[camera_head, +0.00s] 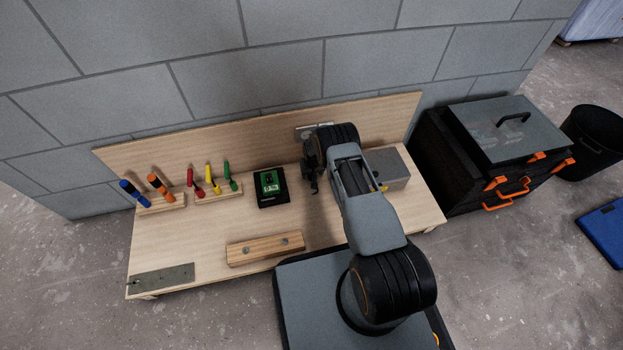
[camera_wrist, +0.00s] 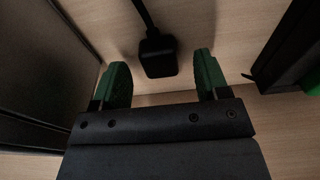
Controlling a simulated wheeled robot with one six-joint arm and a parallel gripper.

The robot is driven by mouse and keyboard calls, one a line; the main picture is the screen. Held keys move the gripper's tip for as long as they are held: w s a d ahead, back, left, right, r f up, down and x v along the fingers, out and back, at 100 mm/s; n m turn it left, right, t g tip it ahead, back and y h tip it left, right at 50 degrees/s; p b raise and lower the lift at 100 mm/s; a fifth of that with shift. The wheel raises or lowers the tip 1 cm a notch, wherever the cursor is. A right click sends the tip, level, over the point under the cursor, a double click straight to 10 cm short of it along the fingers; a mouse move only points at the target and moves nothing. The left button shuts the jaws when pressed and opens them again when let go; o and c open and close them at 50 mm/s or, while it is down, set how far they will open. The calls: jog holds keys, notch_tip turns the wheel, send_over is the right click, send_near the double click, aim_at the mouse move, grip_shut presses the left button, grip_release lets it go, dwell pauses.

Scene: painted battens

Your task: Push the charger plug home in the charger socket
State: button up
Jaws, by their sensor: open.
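The charger plug (camera_wrist: 158,57) is a black block with a black cable running up from it in the wrist view. It lies against pale wood between the green-padded fingers of my gripper (camera_wrist: 160,62), with a gap on both sides. My gripper is open and empty. In the head view my gripper (camera_head: 312,173) is low over the bench, near the back board. A light grey plate (camera_head: 305,131) on the back board, partly hidden by my arm, may be the charger socket. I cannot make out the plug in the head view.
A black device with a green face (camera_head: 269,186) lies left of my gripper; its edge shows in the wrist view (camera_wrist: 298,52). A grey box (camera_head: 388,168) is on the right. Racked tools (camera_head: 212,188) stand left, and a wooden batten (camera_head: 265,248) lies in front.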

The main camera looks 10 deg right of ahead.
jog(key=shift+f, duration=0.7)
jog(key=shift+c, duration=0.4)
jog(key=c, duration=0.9)
